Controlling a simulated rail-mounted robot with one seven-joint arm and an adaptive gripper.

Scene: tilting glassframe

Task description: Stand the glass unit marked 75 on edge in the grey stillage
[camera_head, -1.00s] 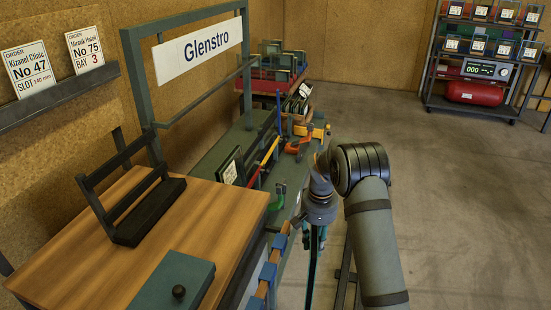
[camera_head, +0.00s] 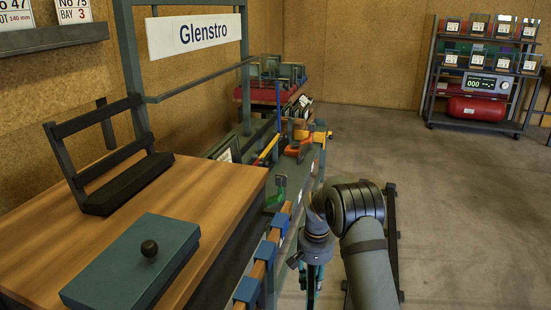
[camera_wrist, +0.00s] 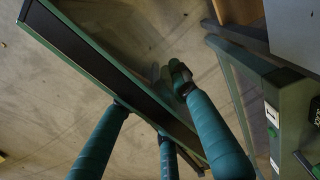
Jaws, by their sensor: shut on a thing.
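My gripper (camera_wrist: 152,100) is shut on a glass unit (camera_wrist: 80,58), seen nearly edge-on in the wrist view as a long dark strip with green borders. In the head view, my gripper (camera_head: 315,262) is beside the bench, with a thin dark edge of the unit hanging below it. The number on the unit is not visible. A grey-green frame (camera_wrist: 290,92) with a white label stands to the right in the wrist view. I cannot tell whether it is the grey stillage. The unit appears apart from it.
A wooden-topped bench (camera_head: 215,205) carries a black rack (camera_head: 125,185) and a teal lidded box (camera_head: 135,262). A card (camera_head: 73,10) on the wall reads No 75, BAY 3. Blue-padded rails (camera_head: 262,262) run close to my arm. Open floor (camera_head: 440,220) lies to the right.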

